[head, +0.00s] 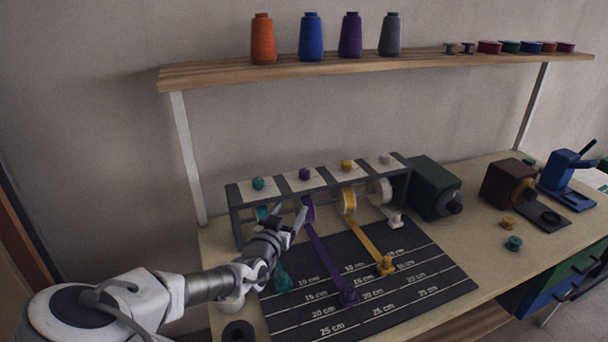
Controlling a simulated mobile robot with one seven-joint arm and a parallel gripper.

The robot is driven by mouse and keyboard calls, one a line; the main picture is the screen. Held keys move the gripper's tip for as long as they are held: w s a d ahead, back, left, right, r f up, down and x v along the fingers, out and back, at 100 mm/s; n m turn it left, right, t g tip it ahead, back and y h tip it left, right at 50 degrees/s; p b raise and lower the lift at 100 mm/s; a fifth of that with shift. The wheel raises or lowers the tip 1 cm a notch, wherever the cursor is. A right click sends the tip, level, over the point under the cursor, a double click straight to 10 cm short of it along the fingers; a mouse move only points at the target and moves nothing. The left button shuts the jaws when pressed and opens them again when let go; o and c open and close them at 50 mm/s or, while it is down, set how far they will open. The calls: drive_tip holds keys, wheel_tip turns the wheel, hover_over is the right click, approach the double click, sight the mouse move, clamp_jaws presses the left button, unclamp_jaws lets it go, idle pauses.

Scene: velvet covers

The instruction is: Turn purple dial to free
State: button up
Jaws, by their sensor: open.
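The purple dial (305,174) is a small knob on a white plate on top of the dark ribbon rack (232,206). Any marking on the plate is too small to read. A purple ribbon (325,257) runs from the purple spool (308,209) below the dial to a purple end piece (349,296) on the measuring mat. My gripper (289,214) is open, in front of the rack, below and a little left of the purple dial. Its fingers point up toward the rack and look apart from the dial. They partly cover the teal ribbon's lane.
Teal (258,183), yellow (347,166) and white (385,159) dials flank the purple one. A yellow ribbon (368,244) lies on the dark mat (440,275). A shelf (220,75) with thread cones overhangs behind the rack. A dark green machine (430,190) stands close right.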

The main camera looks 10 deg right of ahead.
sight(303, 175)
drive_tip(key=shift+t, duration=0.6)
drive_tip(key=x, duration=1.1)
drive_tip(key=a+r+x, duration=0.1)
drive_tip(key=x, duration=0.5)
drive_tip(key=shift+w+p, duration=0.3)
clamp_jaws()
